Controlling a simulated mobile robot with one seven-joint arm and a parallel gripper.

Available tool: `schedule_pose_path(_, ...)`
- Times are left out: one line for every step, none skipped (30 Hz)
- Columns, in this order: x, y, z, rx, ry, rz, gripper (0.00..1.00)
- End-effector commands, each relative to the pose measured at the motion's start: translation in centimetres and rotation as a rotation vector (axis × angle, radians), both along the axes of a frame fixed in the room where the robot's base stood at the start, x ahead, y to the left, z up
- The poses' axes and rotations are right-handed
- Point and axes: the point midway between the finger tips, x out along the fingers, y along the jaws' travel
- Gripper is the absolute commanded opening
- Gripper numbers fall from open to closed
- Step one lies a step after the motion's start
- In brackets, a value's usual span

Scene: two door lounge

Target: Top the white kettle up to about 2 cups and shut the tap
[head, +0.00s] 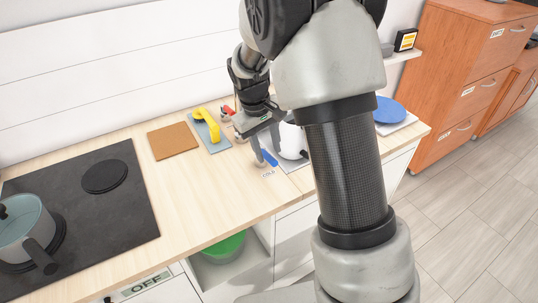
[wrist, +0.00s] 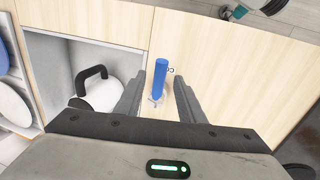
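The white kettle (head: 292,141) stands in the sink recess, partly hidden by my arm in the head view. In the wrist view the kettle (wrist: 103,95) shows its black handle at left. A blue tap lever (head: 269,158) rises from the counter beside the recess, next to a COLD label. In the wrist view the blue lever (wrist: 160,76) appears between my open fingers, with a gap on each side. My gripper (head: 265,148) is over the counter by this lever, holding nothing. A red lever (head: 228,110) is farther back. The spout and the kettle's water level cannot be made out.
A black hob (head: 125,215) with a lidded pot (head: 22,228) is at left. A brown board (head: 173,141) and a yellow object (head: 206,122) lie along the wall. A blue plate (head: 389,110) is at right. The counter's front middle is clear.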

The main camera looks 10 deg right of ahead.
Motion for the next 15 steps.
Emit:
schedule_pose_path(0.0, -0.2, -0.8, -0.001, 0.002, -0.001, 0.36)
schedule_pose_path(0.1, -0.2, -1.2, -0.001, 0.002, -0.001, 0.36)
schedule_pose_path(0.1, -0.3, -1.6, -0.001, 0.002, -0.001, 0.36)
schedule_pose_path(0.1, -0.4, -1.8, 0.000, 0.001, -0.001, 0.36)
schedule_pose_path(0.2, -0.4, -2.1, 0.000, 0.000, -0.001, 0.36)
schedule_pose_path(0.2, -0.5, -2.3, 0.000, 0.001, -0.001, 0.36)
schedule_pose_path(0.2, -0.5, -2.5, 0.000, 0.001, -0.001, 0.36)
schedule_pose_path(0.2, -0.5, -2.6, 0.000, 0.001, -0.001, 0.36)
schedule_pose_path(0.2, -0.5, -2.7, 0.000, 0.001, -0.001, 0.36)
schedule_pose_path(0.2, -0.5, -2.7, 0.000, 0.000, -0.001, 0.36)
schedule_pose_path(0.2, -0.5, -2.7, 0.000, 0.000, -0.001, 0.36)
schedule_pose_path(0.2, -0.5, -2.7, 0.000, 0.000, -0.001, 0.36)
schedule_pose_path(0.2, -0.5, -2.7, 0.000, 0.000, -0.001, 0.36)
schedule_pose_path(0.2, -0.5, -2.7, 0.000, 0.000, -0.001, 0.36)
schedule_pose_path(0.2, -0.5, -2.7, 0.000, 0.000, 0.000, 0.36)
